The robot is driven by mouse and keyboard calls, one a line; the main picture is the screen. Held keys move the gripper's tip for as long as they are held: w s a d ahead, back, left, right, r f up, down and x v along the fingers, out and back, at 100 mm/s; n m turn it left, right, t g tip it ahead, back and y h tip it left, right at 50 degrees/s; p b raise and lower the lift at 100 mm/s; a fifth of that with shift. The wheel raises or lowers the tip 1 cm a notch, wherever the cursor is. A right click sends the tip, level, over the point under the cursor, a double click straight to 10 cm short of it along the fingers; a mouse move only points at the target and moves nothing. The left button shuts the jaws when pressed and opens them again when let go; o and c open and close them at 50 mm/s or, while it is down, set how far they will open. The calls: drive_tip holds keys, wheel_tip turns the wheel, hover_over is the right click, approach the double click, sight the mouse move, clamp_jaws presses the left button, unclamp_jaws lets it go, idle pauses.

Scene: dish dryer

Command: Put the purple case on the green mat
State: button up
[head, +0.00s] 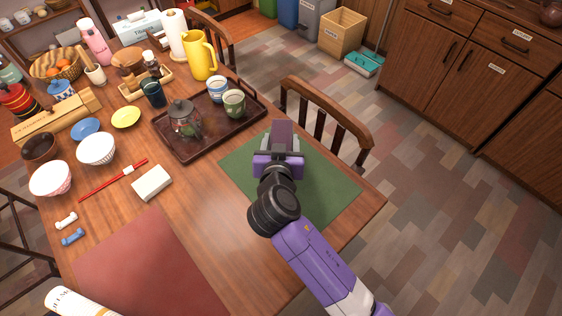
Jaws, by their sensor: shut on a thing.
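My gripper (279,157) is over the green mat (325,192) near the right end of the table. It is shut on the purple case (283,134), a dark purple upright piece that shows just beyond the fingers. The lower part of the case is hidden behind my gripper and wrist. I cannot tell whether the case touches the mat or is held a little above it. My arm covers the middle and near part of the mat.
A dark tray (190,150) with a glass teapot (184,118) and two cups stands left of the mat. A chair (325,128) is close behind the mat. A red mat (150,265) lies at the near left. Bowls and a white block (151,183) sit farther left.

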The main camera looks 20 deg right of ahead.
wheel_tip(320, 180, down, 10)
drive_tip(key=shift+r+b, duration=0.2)
drive_tip(key=shift+b, duration=0.2)
drive_tip(key=shift+f, duration=0.15)
drive_tip(key=o, duration=1.5)
drive_tip(key=shift+c, duration=0.2)
drive_tip(key=v, duration=1.2)
drive_tip(key=shift+a, duration=0.1)
